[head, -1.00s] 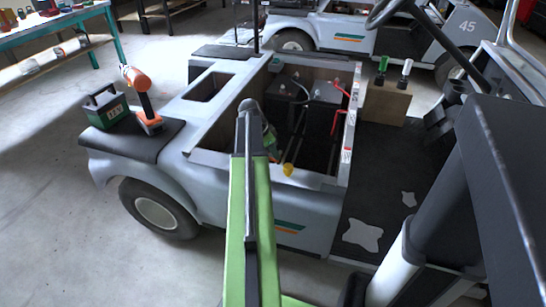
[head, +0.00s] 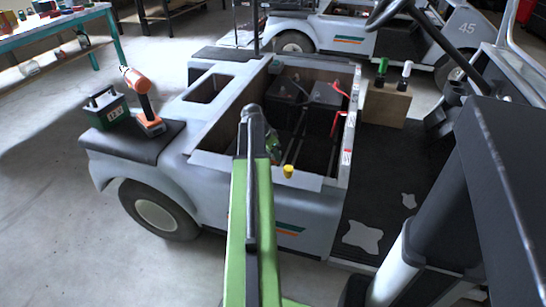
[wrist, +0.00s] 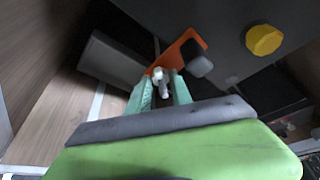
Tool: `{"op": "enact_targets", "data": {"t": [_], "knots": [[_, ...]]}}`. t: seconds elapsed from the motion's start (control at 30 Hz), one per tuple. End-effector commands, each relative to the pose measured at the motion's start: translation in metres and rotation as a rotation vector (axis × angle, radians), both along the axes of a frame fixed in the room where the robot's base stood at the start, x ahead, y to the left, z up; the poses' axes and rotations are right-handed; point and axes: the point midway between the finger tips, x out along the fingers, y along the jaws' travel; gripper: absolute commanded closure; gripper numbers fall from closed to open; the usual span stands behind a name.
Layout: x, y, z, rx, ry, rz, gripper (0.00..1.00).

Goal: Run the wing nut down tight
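In the wrist view a small pale wing nut (wrist: 160,76) sits between the tips of my gripper's (wrist: 161,82) two teal fingers. The fingers stand apart on either side of it; whether they press on it is not clear. An orange strip (wrist: 184,50) lies just beyond the nut, with a grey rounded piece (wrist: 200,66) beside it. In the head view my gripper (head: 272,146) reaches down into the cart's open battery bay (head: 215,128), mostly behind my arm. The nut cannot be made out there.
A drill (head: 137,85) and green box (head: 106,108) stand on the rear deck.

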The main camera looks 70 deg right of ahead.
Motion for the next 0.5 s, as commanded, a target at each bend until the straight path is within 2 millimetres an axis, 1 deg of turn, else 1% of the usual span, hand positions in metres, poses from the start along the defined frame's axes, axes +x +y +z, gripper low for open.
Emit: {"op": "enact_targets", "data": {"t": [0.33, 0.43, 0.5], "knots": [[0.0, 0.0, 0.002, -0.003, -0.001, 0.0, 0.68], [0.001, 0.002, 0.01, -0.003, -0.001, 0.0, 0.68], [0.003, 0.004, 0.019, -0.003, -0.001, 0.0, 0.68]]}}
